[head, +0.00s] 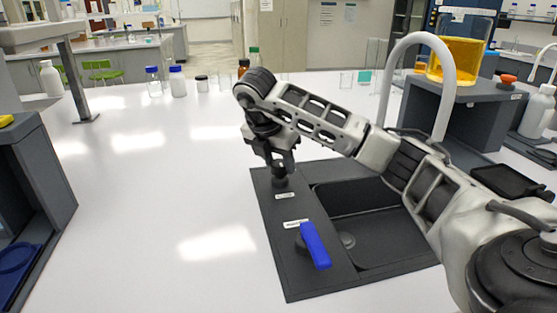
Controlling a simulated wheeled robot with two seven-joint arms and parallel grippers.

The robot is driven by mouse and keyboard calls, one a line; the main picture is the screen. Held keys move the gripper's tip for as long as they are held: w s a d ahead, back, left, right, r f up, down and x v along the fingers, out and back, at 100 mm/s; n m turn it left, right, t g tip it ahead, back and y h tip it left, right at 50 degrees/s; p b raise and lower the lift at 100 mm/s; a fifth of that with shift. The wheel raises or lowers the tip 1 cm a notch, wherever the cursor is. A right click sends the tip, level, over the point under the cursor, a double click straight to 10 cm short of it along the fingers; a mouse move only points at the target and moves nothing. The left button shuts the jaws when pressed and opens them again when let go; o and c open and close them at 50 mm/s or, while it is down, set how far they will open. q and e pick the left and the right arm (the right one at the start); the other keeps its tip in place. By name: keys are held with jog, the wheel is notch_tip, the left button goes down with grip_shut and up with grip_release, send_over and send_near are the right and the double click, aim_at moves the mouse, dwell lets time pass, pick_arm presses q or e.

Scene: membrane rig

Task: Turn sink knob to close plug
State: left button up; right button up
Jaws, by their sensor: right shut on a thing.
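The dark sink unit (275,262) is set in the white bench, with a basin (385,210) on its right side. A small dark knob (280,183) stands near the unit's back left corner, behind a small white label. My right gripper (281,168) points down over this knob, shut on it, and its fingers hide the knob's upper part. A blue lever (316,246) sits nearer the front, beside a second white label. My left gripper is not in view.
A white curved faucet (441,62) rises behind the sink. A beaker of amber liquid (459,50) stands on a dark shelf (468,100) at the right. Several bottles line the back of the bench. The bench (160,200) left of the sink is clear.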

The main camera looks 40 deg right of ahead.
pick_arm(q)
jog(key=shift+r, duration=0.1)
pick_arm(e)
jog(key=o, duration=1)
jog(key=shift+c, duration=0.2)
pick_arm(q)
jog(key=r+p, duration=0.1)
jog(key=p, duration=0.2)
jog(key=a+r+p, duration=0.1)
jog(key=p, duration=0.3)
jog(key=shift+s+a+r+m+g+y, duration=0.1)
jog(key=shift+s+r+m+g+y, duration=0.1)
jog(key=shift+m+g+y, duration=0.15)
pick_arm(e)
jog(key=v, duration=1.6)
